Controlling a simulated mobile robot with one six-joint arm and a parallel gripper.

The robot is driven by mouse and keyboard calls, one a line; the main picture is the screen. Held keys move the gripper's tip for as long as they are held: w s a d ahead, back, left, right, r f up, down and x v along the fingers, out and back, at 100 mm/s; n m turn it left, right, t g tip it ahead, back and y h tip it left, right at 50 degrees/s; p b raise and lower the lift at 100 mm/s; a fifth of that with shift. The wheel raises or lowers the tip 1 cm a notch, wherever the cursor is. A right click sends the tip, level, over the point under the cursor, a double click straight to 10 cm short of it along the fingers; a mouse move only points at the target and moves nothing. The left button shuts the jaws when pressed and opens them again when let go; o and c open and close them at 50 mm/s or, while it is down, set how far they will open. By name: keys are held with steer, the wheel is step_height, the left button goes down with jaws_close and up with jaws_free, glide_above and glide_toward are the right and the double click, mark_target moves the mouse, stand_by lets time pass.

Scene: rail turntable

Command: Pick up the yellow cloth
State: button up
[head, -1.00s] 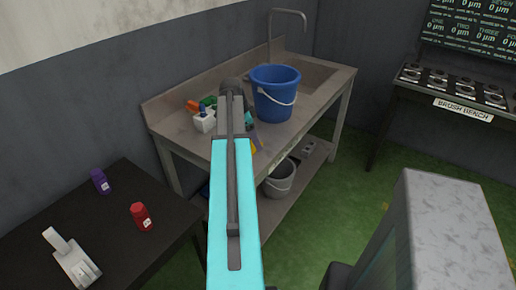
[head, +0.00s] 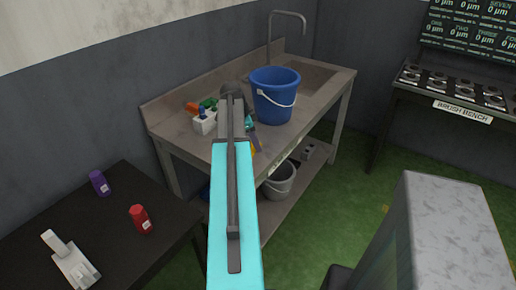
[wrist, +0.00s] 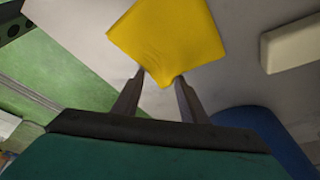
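The yellow cloth (wrist: 168,38) lies flat on the pale worktop in the wrist view, with one corner pointing towards my gripper. My gripper (wrist: 160,76) is open, its two dark fingers on either side of that corner. I cannot tell whether the fingertips touch the cloth or are just above it. In the head view only a small yellow patch of the cloth (head: 253,152) shows at the front edge of the sink bench, beside my arm. My arm hides most of that spot.
A blue bucket (head: 274,95) stands on the sink bench (head: 175,125), right of my arm. A white caddy (head: 204,124) with coloured bottles stands left of it. A grey bucket (head: 280,180) is on the lower shelf. A dark table (head: 110,210) is at the left.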

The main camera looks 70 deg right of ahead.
jaws_close()
step_height(320, 180, up, 12)
steer(key=p, duration=0.6)
stand_by(0.4)
